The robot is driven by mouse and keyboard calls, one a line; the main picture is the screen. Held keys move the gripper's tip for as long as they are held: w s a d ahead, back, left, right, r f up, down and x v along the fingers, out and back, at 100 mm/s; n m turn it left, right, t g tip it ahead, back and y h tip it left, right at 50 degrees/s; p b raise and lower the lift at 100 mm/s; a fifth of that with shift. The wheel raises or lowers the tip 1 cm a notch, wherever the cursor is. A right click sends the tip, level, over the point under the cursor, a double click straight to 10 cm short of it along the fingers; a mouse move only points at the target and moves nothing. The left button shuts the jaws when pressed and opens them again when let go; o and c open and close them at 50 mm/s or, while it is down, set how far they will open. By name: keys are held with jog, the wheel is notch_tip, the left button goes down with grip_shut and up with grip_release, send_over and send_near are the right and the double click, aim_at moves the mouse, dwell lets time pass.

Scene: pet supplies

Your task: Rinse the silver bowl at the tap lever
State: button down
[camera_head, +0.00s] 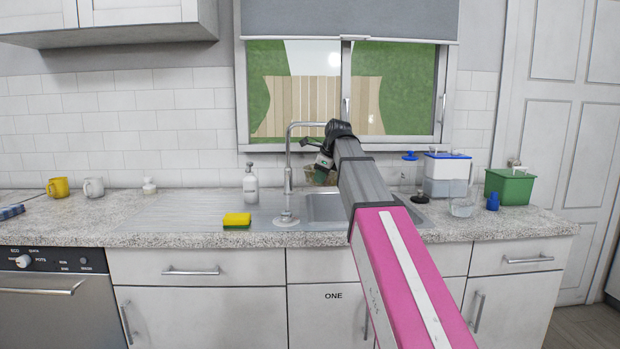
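The chrome tap (289,158) rises in a tall arch at the left side of the sink (325,207). A small round fitting sits at its foot; I cannot tell whether it is the lever. My gripper (318,165) is over the sink, just right of the tap's upright and below its arch. A small brownish-grey shape (320,177) shows under the gripper, too small to identify as the silver bowl. My arm hides part of the sink, and the fingers are too small and dark to read.
A yellow-green sponge (237,221) and a soap bottle (250,184) stand left of the tap. Right of the sink are a clear cup-like vessel (462,208), a blue-lidded container (447,176), a blue object (492,201) and a green box (509,187). The left counter is mostly clear.

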jog(key=shift+w+d+f, duration=0.4)
jog(key=shift+w+d, duration=0.55)
jog(key=shift+w, duration=0.7)
jog(key=shift+w+d+f, duration=0.35)
jog(key=shift+w+d, duration=0.55)
jog(key=shift+w, duration=0.8)
jog(key=shift+w+d+f, duration=0.4)
jog(key=shift+w+d, duration=0.55)
jog(key=shift+w, duration=0.7)
jog(key=shift+s+d, duration=0.1)
jog(key=shift+d, duration=0.05)
jog(key=shift+s+d, duration=0.2)
jog(key=shift+d, duration=0.15)
jog(key=shift+w, duration=0.1)
jog(key=shift+w+a, duration=0.2)
jog(key=shift+a, duration=0.3)
jog(key=shift+s+d, duration=0.1)
jog(key=shift+d, duration=0.05)
jog(key=shift+s+d, duration=0.2)
jog(key=shift+d, duration=0.15)
